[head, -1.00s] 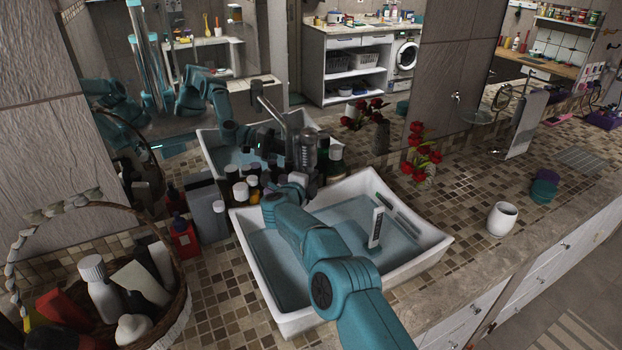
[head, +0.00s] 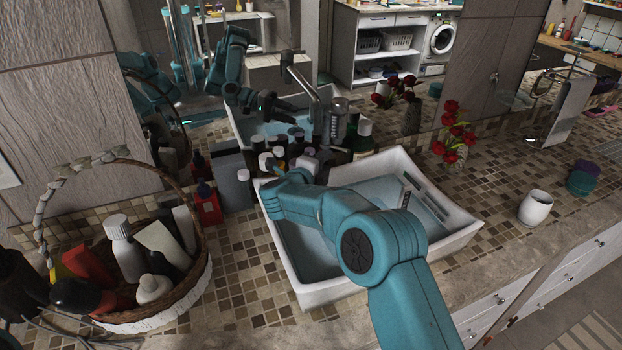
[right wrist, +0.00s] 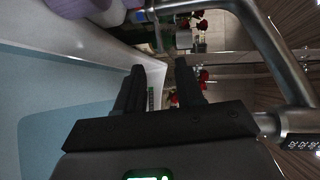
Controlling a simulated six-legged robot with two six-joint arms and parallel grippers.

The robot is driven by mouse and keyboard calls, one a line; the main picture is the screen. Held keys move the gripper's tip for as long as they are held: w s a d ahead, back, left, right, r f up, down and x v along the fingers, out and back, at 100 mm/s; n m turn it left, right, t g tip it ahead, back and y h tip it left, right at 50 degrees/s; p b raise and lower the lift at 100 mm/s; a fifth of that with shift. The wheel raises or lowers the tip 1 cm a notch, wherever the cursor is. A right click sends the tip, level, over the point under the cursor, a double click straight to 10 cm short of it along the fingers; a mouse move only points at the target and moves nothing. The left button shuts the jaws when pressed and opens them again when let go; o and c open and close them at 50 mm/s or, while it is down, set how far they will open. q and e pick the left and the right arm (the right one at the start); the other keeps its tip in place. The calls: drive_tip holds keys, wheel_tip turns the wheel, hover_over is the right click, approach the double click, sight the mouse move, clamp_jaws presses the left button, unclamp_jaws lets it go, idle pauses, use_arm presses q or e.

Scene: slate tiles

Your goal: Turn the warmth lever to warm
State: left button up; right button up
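A metal faucet (head: 314,92) with a dark ridged part (head: 338,126) stands behind the bottles at the back of the sink (head: 465,225). I cannot tell how much of it is mirror reflection. In the right wrist view its curved pipe (right wrist: 268,55) runs down the right side, close beside my fingers and apart from them. I cannot pick out the warmth lever or its setting. My right gripper (right wrist: 160,66) is open and empty, with sink water to its left. In the head view my right wrist (head: 290,190) is over the sink's back-left rim and hides the fingers. My left gripper is not in view.
Several bottles (head: 275,160) crowd the sink's back-left edge. A basket (head: 190,300) of toiletries stands at left, beside a red bottle (head: 206,204). Red flowers (head: 453,130) and a white cup (head: 535,208) stand to the right. A mirror rises behind. Tiles around the cup are clear.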

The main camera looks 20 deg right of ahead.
drive_tip(key=b+v, duration=0.1)
drive_tip(key=v, duration=0.6)
drive_tip(key=shift+d, duration=0.1)
